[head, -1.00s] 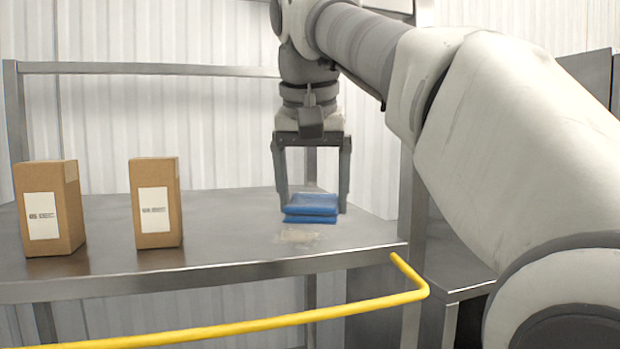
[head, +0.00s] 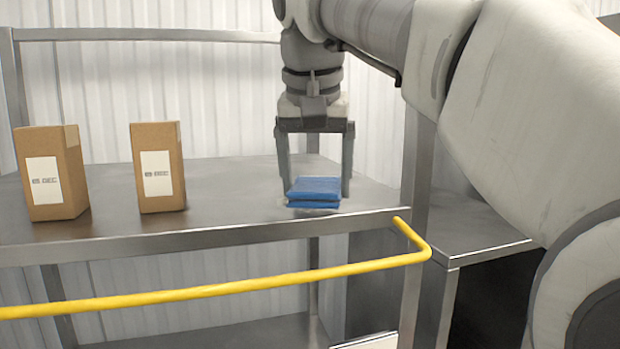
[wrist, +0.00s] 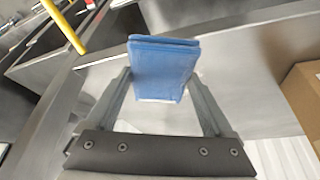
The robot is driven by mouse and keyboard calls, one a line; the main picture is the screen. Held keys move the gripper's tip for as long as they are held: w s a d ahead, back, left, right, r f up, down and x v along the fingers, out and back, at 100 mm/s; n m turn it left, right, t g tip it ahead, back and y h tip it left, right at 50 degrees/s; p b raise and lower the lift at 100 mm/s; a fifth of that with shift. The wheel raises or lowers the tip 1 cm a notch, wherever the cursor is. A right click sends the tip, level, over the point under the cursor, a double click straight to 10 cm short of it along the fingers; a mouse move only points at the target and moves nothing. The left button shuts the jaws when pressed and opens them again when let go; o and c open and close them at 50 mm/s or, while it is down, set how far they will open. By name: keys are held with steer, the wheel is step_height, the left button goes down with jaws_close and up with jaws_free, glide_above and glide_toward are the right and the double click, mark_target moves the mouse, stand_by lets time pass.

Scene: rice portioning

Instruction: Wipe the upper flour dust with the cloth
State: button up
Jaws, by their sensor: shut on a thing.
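The blue folded cloth (head: 315,188) is low over the upper steel shelf, near its front right part. My gripper (head: 315,193) points down and is shut on the cloth, with one finger at each side. In the wrist view the cloth (wrist: 163,68) sits between the two fingers. A little pale flour dust (head: 312,212) shows at the cloth's front edge; the cloth hides the rest of that patch. I cannot tell whether the cloth presses on the shelf.
Two brown cardboard boxes (head: 52,176) (head: 158,170) stand on the upper shelf (head: 235,190) to the left, with bare shelf between them and the cloth. A yellow rail (head: 220,290) runs along the front. A lower steel surface (head: 470,235) lies at the right.

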steer(key=shift+f+b, duration=0.75)
steer(key=shift+f, duration=0.25)
steer(key=shift+w+a+r+p, duration=0.2)
steer(key=shift+w+a+p, duration=0.05)
steer(key=shift+w+p, duration=0.55)
steer(key=shift+w+a+f, duration=0.1)
steer(key=shift+w+a, duration=0.2)
steer(key=shift+w, duration=0.7)
steer(key=shift+w+a+f, duration=0.15)
steer(key=shift+w+a, duration=0.1)
steer(key=shift+w, duration=0.75)
steer(key=shift+w+a+f, duration=0.1)
steer(key=shift+w+a, duration=0.2)
steer(key=shift+w, duration=0.7)
steer(key=shift+w+a, duration=0.25)
steer(key=shift+w, duration=0.55)
steer(key=shift+w+a, duration=0.25)
steer(key=shift+w, duration=0.55)
steer(key=shift+r, duration=0.2)
steer(key=shift+f, duration=0.1)
